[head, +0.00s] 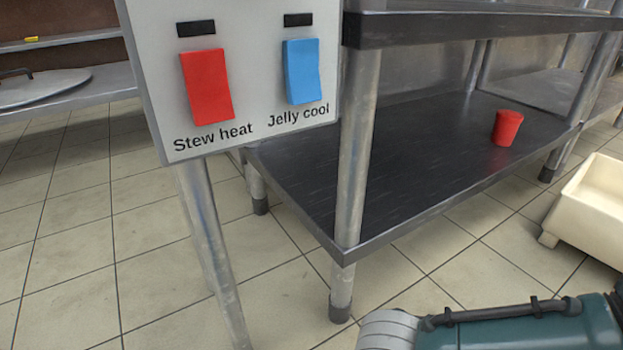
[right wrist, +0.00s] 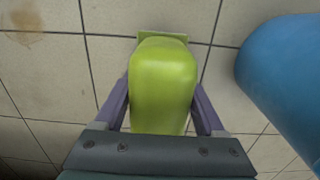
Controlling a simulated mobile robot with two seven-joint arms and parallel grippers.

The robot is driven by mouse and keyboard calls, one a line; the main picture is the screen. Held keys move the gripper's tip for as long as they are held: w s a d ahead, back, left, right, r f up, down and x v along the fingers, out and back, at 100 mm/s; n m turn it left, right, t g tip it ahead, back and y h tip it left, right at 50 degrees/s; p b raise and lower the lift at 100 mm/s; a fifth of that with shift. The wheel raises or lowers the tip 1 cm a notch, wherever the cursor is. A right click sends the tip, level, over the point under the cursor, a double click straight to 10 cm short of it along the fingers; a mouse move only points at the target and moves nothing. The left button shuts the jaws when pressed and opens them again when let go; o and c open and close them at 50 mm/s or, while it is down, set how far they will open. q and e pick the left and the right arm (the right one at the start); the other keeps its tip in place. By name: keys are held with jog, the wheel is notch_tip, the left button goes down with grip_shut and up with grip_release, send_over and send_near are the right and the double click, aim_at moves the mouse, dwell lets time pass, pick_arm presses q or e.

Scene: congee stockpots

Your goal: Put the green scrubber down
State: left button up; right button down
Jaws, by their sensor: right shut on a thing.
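The green scrubber (right wrist: 163,85) is a bright green rounded block with a flat green edge at its far end. It shows in the right wrist view, in the middle. My right gripper (right wrist: 163,100) is shut on it, with a purple-grey finger on each side. Floor tiles show behind the scrubber; its height above them I cannot tell. In the head view part of my right arm shows at the bottom right, but the scrubber is not in sight there. My left gripper is in neither view.
A dark steel shelf (head: 330,180) holds a red cup (head: 507,127). A panel (head: 255,130) with red and blue switches stands on a post at the front. A cream basin (head: 595,205) is at the right. A large blue object (right wrist: 285,75) is right of the scrubber. Tiled floor is open at left.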

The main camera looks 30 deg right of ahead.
notch_tip(320, 180, down, 3)
jog(key=shift+f+b, duration=0.1)
jog(key=shift+b, duration=0.85)
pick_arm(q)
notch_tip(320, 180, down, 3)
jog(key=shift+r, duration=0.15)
pick_arm(e)
jog(key=shift+r, duration=0.25)
jog(key=shift+f, duration=0.15)
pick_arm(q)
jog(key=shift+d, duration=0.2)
pick_arm(e)
grip_release()
jog(key=shift+r+p, duration=0.35)
jog(key=shift+p, duration=0.05)
pick_arm(q)
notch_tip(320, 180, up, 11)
jog(key=p, duration=1)
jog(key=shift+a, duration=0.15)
pick_arm(e)
jog(key=r, duration=1.1)
jog(key=shift+w+r, duration=0.25)
jog(key=shift+r, duration=0.05)
